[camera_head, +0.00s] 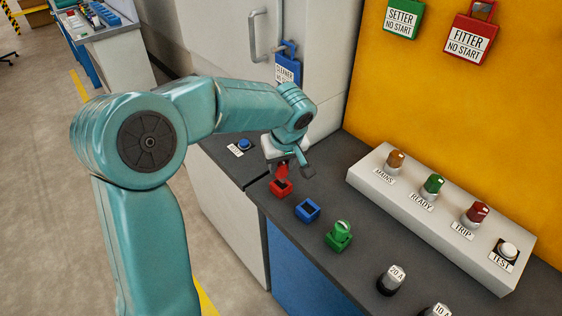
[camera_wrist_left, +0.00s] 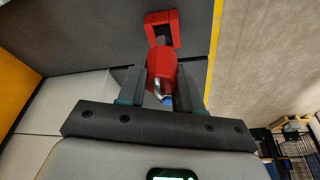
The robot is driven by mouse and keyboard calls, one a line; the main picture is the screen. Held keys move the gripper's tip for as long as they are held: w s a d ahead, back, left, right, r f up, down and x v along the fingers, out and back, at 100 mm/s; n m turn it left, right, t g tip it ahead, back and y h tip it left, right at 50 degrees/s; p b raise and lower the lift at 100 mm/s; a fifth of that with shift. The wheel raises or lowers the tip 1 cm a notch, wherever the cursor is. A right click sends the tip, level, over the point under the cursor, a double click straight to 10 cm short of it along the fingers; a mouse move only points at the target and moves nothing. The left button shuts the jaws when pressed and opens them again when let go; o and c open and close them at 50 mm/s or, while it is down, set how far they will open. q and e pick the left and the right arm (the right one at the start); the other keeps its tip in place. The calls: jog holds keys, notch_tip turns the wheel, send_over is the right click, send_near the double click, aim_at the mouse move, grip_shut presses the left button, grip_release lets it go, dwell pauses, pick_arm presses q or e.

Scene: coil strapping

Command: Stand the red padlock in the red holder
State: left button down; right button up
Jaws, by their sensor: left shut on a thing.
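My left gripper (camera_head: 284,167) is shut on the red padlock (camera_head: 282,174), close above the red holder (camera_head: 280,189) on the dark bench top. In the left wrist view the padlock (camera_wrist_left: 161,66) is between the two fingers (camera_wrist_left: 162,80), its metal shackle toward the wrist. Its far end reaches the near edge of the square red holder (camera_wrist_left: 176,28), whose dark opening shows partly beyond it. I cannot tell whether the padlock touches the holder or enters it. My right gripper is not in view.
An empty blue holder (camera_head: 307,210) and a green holder (camera_head: 338,242) with a green padlock (camera_head: 342,227) stand to the right of the red one. A blue button (camera_head: 244,144) is behind left. A lamp panel (camera_head: 430,222) lines the right side.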

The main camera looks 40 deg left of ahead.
aim_at(279, 173)
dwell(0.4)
pick_arm(q)
jog(key=shift+b, duration=0.45)
dwell(0.6)
jog(key=shift+f+b, duration=0.8)
jog(key=shift+b, duration=0.1)
jog(key=shift+s+f+b, duration=0.3)
jog(key=shift+f+b, duration=0.4)
jog(key=shift+b, duration=0.05)
jog(key=shift+r, duration=0.1)
